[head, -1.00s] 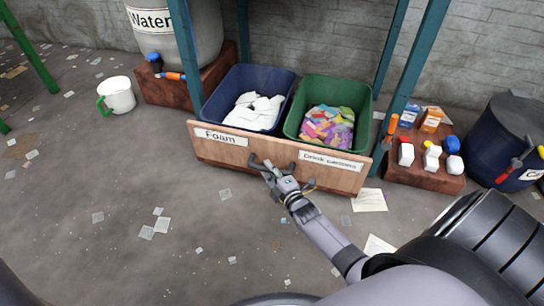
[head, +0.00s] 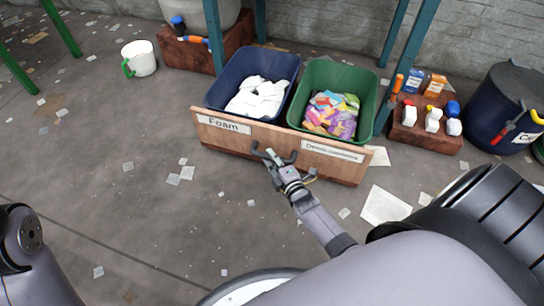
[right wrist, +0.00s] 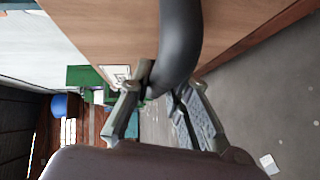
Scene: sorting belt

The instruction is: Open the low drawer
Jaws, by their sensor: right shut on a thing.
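The low drawer (head: 237,140) has a wooden front with a "Foam" label on its left and another label on its right. It stands out from under the teal-legged frame. A blue bin (head: 226,92) with white pieces and a green bin (head: 367,97) with colourful pieces stand in it. My right gripper (head: 273,158) is at the middle of the drawer front, shut on the dark curved handle (head: 291,157). In the right wrist view the handle (right wrist: 180,45) passes between the fingers (right wrist: 158,108). My left arm shows at the lower left, its gripper out of view.
A dark red block (head: 437,137) with several bottles and boxes stands right of the drawer, beside a dark blue barrel (head: 490,110). A white bucket (head: 145,62) stands at the back left. The floor before the drawer is clear except for scattered scraps.

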